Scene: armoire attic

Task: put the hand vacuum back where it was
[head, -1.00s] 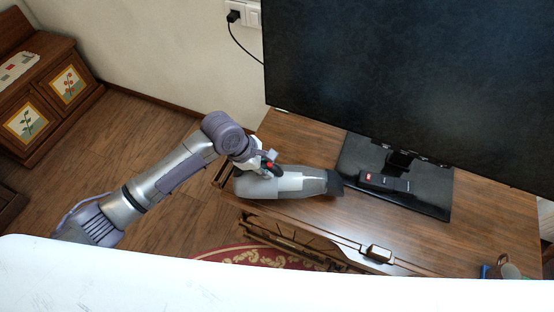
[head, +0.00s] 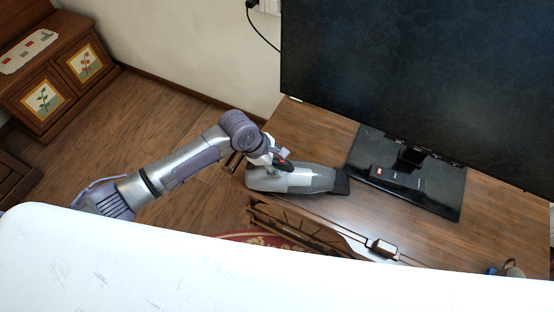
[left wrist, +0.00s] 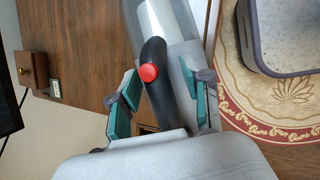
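The hand vacuum (head: 312,181), grey with a dark nozzle, lies on the wooden TV cabinet top (head: 320,128), its nozzle pointing right toward the monitor stand. My left gripper (head: 278,163) is at the vacuum's rear handle. In the left wrist view, the black handle with a red button (left wrist: 149,73) lies between the green-padded fingers of the left gripper (left wrist: 163,104). The fingers look spread, with gaps beside the handle. The vacuum's underside contact with the cabinet is hidden. My right gripper is not in view.
A mug (head: 513,268) is at the cabinet's right end. A carved wooden cabinet (head: 62,75) is at far left. Bare cabinet top lies behind the vacuum.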

